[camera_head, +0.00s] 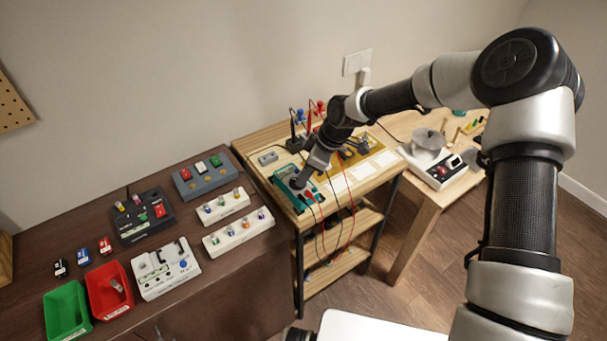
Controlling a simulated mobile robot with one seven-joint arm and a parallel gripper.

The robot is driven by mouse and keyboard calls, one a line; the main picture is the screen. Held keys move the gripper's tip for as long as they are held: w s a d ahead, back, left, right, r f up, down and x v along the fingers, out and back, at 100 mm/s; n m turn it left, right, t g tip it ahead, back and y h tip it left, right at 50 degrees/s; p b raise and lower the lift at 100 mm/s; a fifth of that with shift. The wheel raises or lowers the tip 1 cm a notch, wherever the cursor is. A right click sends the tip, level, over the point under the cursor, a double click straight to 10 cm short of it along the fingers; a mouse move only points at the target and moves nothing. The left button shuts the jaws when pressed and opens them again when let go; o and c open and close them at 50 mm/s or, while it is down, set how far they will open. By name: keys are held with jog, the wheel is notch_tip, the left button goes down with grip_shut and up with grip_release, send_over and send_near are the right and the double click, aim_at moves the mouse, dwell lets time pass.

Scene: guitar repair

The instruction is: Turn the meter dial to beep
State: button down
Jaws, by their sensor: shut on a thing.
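The teal meter (283,179) lies near the front left of the light wooden bench. My gripper (298,184) points down onto the meter from above and is shut on its dial. The gripper hides the dial, so I cannot see its position or markings. Red and black leads (322,207) run from the meter's right side and hang over the bench's front edge.
The dark table (215,285) on the left carries several control boxes, a red bin (108,290) and a green bin (67,310). A scale-like device (440,165) stands on the right table.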

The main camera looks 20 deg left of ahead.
jog(key=n, duration=0.1)
jog(key=n+g, duration=0.1)
jog(key=n, duration=0.1)
jog(key=shift+w+a+b, duration=0.1)
jog(key=shift+w+b, duration=0.2)
jog(key=shift+b, duration=0.1)
jog(key=shift+w+a+n+g+h+b, duration=0.15)
jog(key=shift+n+g+b, duration=0.15)
jog(key=shift+n, duration=0.45)
jog(key=shift+w+d+n+g+h+b, duration=0.15)
jog(key=shift+n+g, duration=0.15)
jog(key=shift+n, duration=0.45)
jog(key=shift+s+a, duration=0.1)
jog(key=c, duration=1.8)
grip_release()
jog(key=shift+c, duration=0.2)
jog(key=v, duration=1.7)
jog(key=shift+w+r, duration=0.2)
